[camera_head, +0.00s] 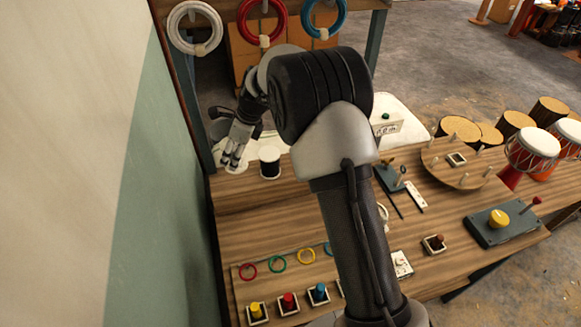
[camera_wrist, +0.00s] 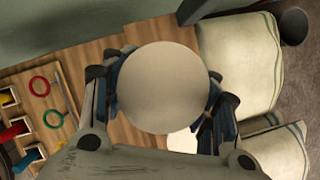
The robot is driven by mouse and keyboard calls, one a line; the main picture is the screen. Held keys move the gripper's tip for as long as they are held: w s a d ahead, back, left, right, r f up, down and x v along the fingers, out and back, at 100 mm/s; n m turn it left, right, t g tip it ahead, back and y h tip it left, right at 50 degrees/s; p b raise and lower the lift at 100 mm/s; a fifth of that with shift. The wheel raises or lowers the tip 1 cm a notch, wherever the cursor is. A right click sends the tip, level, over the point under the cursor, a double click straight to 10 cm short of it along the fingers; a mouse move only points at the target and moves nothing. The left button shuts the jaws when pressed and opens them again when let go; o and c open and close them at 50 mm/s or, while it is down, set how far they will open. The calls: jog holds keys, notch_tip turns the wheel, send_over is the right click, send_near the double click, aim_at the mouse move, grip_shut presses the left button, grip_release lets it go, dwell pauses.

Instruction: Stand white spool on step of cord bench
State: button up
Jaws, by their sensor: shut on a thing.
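My gripper (camera_head: 231,158) is at the back left of the wooden cord bench (camera_head: 255,228), pointing down. It is shut on the white spool, whose round top (camera_wrist: 163,88) fills the middle of the wrist view between the fingers. In the head view only a little of the white spool (camera_head: 236,169) shows below the fingertips. The spool is over the back strip of the bench, which looks like the step (camera_head: 300,183). I cannot tell whether its base touches the wood.
A black spool with a white top (camera_head: 270,162) stands close to the right of my gripper. White, red (camera_head: 262,22) and blue cord rings hang from the rail above. Small coloured pegs (camera_head: 288,302) and rings line the front. A wall (camera_head: 140,200) closes the left side.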

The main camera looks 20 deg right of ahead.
jog(key=w+a+m, duration=0.1)
jog(key=w+r+m+t, duration=0.1)
jog(key=m, duration=0.1)
jog(key=shift+w+a+m+h, duration=0.3)
jog(key=shift+w+a, duration=0.1)
notch_tip(320, 180, down, 10)
jog(key=b, duration=0.3)
jog(key=shift+w, duration=0.1)
jog(key=shift+r, duration=0.1)
jog(key=o, duration=1.2)
jog(key=p+v, duration=0.3)
jog(key=v, duration=0.9)
jog(key=shift+a+r, duration=0.1)
